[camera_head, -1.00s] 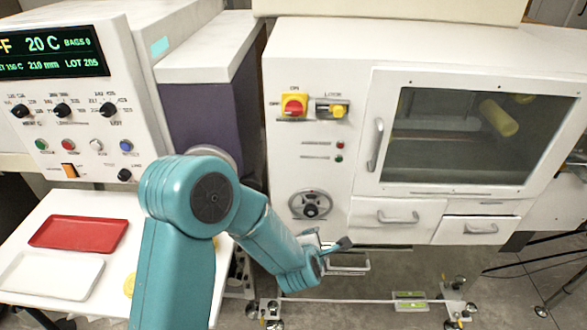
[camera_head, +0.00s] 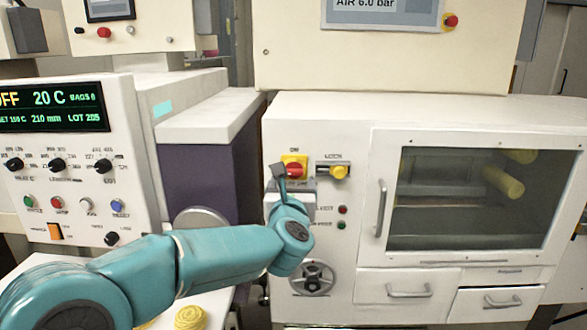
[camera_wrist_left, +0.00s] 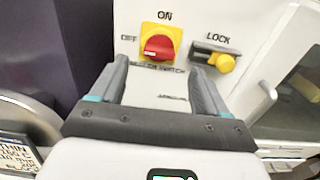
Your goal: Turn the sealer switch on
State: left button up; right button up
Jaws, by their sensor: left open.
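The sealer switch is a red rotary knob on a yellow plate (camera_head: 295,167) on the white cabinet's front, and it also shows in the left wrist view (camera_wrist_left: 158,47). ON is printed above it and OFF to its left. A small pale mark on the knob's left side seems to face OFF. My left gripper (camera_head: 291,178) is in front of the switch, partly covering it. In the left wrist view its two fingers (camera_wrist_left: 158,75) are apart and empty, with the knob just beyond and between the tips. Contact is not visible. My right gripper is not in view.
A yellow LOCK knob (camera_head: 339,172) sits close right of the switch. A door handle (camera_head: 380,208) and a handwheel (camera_head: 312,279) are near. A purple housing (camera_head: 205,165) stands left. The control panel display (camera_head: 50,106) reads OFF, 20 C.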

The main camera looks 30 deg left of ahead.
aim_at(293, 173)
pick_arm(q)
jog(key=p+x, duration=0.2)
jog(key=x, duration=0.4)
jog(key=shift+w+a, duration=0.2)
jog(key=shift+w, duration=0.15)
jog(key=shift+s, duration=0.1)
jog(key=c, duration=1.1)
